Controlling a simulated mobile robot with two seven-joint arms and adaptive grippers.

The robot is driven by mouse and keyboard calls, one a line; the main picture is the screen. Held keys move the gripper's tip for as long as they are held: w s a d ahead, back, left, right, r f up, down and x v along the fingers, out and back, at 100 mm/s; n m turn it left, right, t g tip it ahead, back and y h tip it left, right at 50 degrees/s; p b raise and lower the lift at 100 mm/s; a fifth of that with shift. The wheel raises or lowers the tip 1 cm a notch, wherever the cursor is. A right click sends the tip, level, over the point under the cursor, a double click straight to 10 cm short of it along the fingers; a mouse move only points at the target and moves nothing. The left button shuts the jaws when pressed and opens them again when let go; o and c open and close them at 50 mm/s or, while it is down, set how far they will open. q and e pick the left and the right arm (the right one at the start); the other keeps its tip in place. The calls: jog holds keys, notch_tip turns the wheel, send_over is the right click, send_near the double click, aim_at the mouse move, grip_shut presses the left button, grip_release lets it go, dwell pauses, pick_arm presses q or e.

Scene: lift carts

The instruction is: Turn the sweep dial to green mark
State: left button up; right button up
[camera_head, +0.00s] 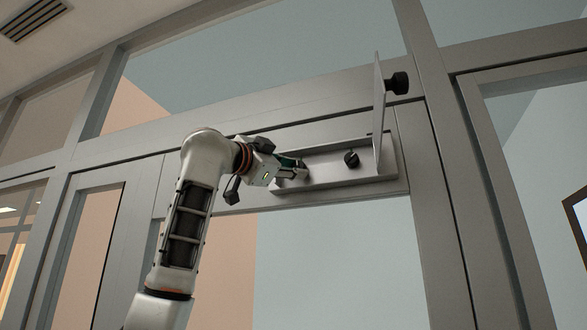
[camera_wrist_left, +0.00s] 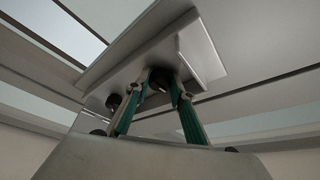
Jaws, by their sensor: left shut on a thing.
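My left gripper (camera_head: 299,170) reaches in from the left to the left end of a shallow metal control box (camera_head: 330,182) on the door-frame beam. In the left wrist view its two teal-padded fingers (camera_wrist_left: 164,84) close around a dark dial (camera_wrist_left: 159,77). In the head view the fingers largely hide that dial. A second black dial (camera_head: 351,158) sits apart from the gripper, further right in the box. I cannot tell from labels which one is the sweep dial. I cannot make out a green mark. My right gripper is not in view.
A thin metal cover (camera_head: 378,115) stands open at the box's right end, with a black knob (camera_head: 398,83) on its outer side. Grey frame posts and glass panes surround the box. The space below the box is clear.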

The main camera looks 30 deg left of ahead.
pick_arm(q)
jog(key=shift+r+m, duration=0.1)
jog(key=shift+m, duration=0.5)
jog(key=o, duration=1.1)
jog(key=v, duration=1.2)
jog(key=shift+a+r, duration=0.15)
jog(key=shift+r, duration=0.05)
jog(key=shift+s, duration=0.1)
